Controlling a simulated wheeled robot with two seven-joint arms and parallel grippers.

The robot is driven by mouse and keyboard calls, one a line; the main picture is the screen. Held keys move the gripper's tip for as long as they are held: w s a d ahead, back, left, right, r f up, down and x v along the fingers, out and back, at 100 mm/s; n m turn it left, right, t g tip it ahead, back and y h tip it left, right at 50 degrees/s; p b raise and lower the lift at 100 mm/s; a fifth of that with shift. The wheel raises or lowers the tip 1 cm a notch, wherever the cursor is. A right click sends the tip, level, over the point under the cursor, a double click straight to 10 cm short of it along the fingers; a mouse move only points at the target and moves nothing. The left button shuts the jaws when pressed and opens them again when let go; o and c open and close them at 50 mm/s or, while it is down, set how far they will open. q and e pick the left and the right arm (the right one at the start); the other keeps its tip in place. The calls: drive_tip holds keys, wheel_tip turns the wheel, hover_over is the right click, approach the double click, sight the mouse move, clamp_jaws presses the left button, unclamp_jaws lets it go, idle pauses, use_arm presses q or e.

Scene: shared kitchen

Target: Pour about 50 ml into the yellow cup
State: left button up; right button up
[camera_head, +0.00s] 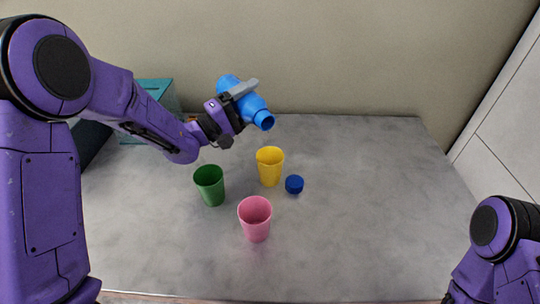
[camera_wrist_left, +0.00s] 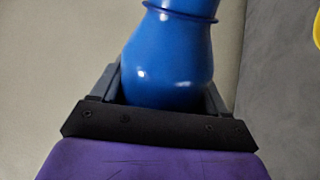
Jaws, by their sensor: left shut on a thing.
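My left gripper (camera_head: 236,96) is shut on a blue bottle (camera_head: 254,107) and holds it above the counter, tilted, with its open mouth pointing down and to the right. The bottle also fills the middle of the left wrist view (camera_wrist_left: 168,60). The yellow cup (camera_head: 270,168) stands upright on the counter, below the bottle's mouth in the head view; its edge shows at the right of the left wrist view (camera_wrist_left: 317,30). No stream of liquid shows. What is inside the cup is too small to tell. My right gripper is out of view.
A green cup (camera_head: 209,187) stands left of the yellow cup, and a pink cup (camera_head: 255,220) stands nearer the front. A small blue cap (camera_head: 294,184) lies right of the yellow cup. A teal box (camera_head: 157,93) is at the back left. The counter's right side (camera_head: 390,200) is clear.

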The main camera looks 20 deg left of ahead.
use_arm(q)
drive_tip(key=shift+w+a+m, duration=0.3)
drive_tip(key=shift+w+a, duration=0.2)
drive_tip(key=shift+a, duration=0.3)
drive_tip(key=shift+w+a, duration=0.1)
drive_tip(key=shift+a, duration=0.05)
idle(1.0)
